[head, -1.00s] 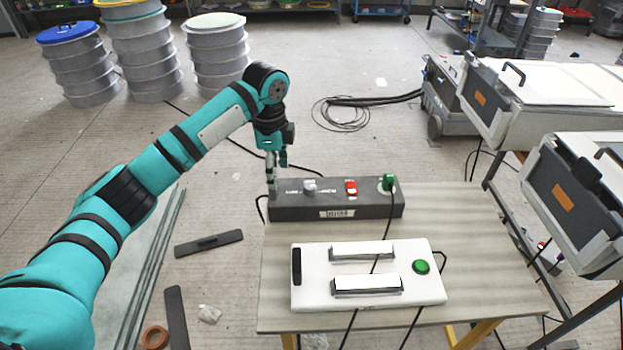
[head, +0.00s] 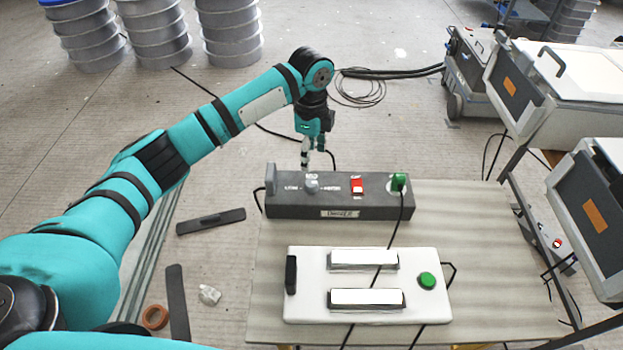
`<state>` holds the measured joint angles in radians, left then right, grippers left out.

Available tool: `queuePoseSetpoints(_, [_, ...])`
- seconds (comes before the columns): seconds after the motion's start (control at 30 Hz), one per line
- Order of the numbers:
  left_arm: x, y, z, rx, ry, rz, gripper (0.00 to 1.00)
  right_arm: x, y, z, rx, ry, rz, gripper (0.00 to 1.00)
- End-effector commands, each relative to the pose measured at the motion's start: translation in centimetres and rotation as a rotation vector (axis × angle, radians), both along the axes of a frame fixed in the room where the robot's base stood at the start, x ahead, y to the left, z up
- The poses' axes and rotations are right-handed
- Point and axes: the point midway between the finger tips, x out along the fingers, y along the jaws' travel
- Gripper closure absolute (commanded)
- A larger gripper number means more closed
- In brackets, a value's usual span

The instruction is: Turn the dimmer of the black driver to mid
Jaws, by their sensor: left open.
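The black driver (head: 340,208) is a long dark box at the back of the table. Its dimmer is a small grey knob (head: 312,187) on the top, left of the middle, with white lettering on both sides. Which way the knob points is too small to tell. My left gripper (head: 313,164) points down just above and behind the knob. Its fingers are apart with nothing between them, and I cannot tell whether a fingertip touches the knob. My right gripper is out of view.
The driver also carries a red switch (head: 357,186), a green plug (head: 398,181) with a black cable and a grey plug (head: 270,179) at its left end. A white panel (head: 300,310) with two bright bars and a green button (head: 427,281) lies in front. Bare table (head: 480,240) is at the right.

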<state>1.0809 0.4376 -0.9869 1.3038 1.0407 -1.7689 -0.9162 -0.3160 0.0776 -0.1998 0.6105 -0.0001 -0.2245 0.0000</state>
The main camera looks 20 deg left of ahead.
Motion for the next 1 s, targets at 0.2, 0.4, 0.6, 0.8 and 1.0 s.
queuePoseSetpoints(0.2, [-0.1, 0.0, -5.0, 0.001, 0.004, 0.001, 0.43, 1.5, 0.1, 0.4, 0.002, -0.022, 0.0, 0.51])
queuePoseSetpoints(0.4, [-0.1, 0.0, -8.5, 0.0, 0.002, 0.001, 0.43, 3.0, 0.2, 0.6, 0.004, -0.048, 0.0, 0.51])
queuePoseSetpoints(0.6, [0.0, 0.0, -10.3, 0.0, 0.001, 0.0, 0.43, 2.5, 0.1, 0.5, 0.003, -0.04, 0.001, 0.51])
queuePoseSetpoints(0.8, [0.0, 0.0, -10.6, 0.0, -0.001, 0.0, 0.43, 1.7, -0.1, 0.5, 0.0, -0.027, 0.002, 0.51])
queuePoseSetpoints(1.0, [0.0, 0.0, -10.6, 0.0, 0.0, 0.0, 0.53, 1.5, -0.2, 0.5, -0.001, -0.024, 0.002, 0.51])
